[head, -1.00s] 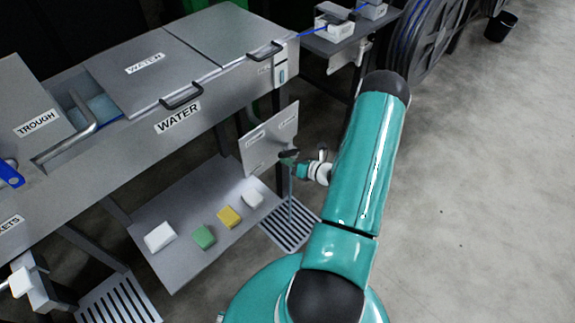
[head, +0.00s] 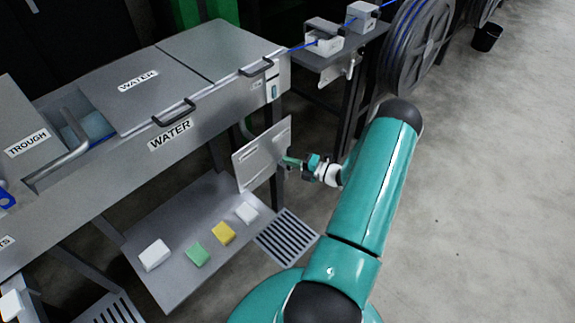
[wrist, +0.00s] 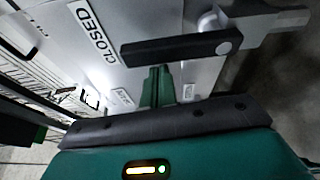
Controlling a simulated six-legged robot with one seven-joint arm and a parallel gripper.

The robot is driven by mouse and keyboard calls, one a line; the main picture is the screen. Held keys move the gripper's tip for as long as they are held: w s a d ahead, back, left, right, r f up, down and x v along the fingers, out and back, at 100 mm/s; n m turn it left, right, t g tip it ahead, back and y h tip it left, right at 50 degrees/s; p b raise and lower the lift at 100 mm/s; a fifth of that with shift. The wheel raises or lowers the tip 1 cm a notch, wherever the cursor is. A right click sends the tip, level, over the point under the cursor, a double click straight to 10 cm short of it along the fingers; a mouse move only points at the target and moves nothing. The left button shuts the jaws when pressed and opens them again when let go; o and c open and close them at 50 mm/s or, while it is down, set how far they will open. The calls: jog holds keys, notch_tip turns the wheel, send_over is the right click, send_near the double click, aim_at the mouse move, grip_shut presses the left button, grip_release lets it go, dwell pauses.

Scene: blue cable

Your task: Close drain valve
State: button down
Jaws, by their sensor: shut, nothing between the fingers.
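The valve plate (head: 262,152) hangs below the front right of the water trough, with small labels on it. In the wrist view a black lever handle (wrist: 180,48) lies nearly level across the plate, joined at its right end to a grey metal fitting (wrist: 262,30). A CLOSED label (wrist: 95,32) is above and left of the lever. My gripper (head: 290,162) is beside the plate's right side. In the wrist view its green fingers (wrist: 157,78) are together just below the lever; I cannot tell whether they touch it. The lever is not clear in the head view.
The trough front (head: 110,165) stands above a lower shelf (head: 175,265) with white, green and yellow blocks. A floor grate (head: 287,238) lies below the plate. A side table (head: 325,62) and a cable reel (head: 415,50) stand behind.

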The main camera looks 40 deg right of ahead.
jog(key=shift+d+r, duration=0.1)
jog(key=shift+d, duration=0.25)
jog(key=shift+d, duration=0.2)
dwell(0.4)
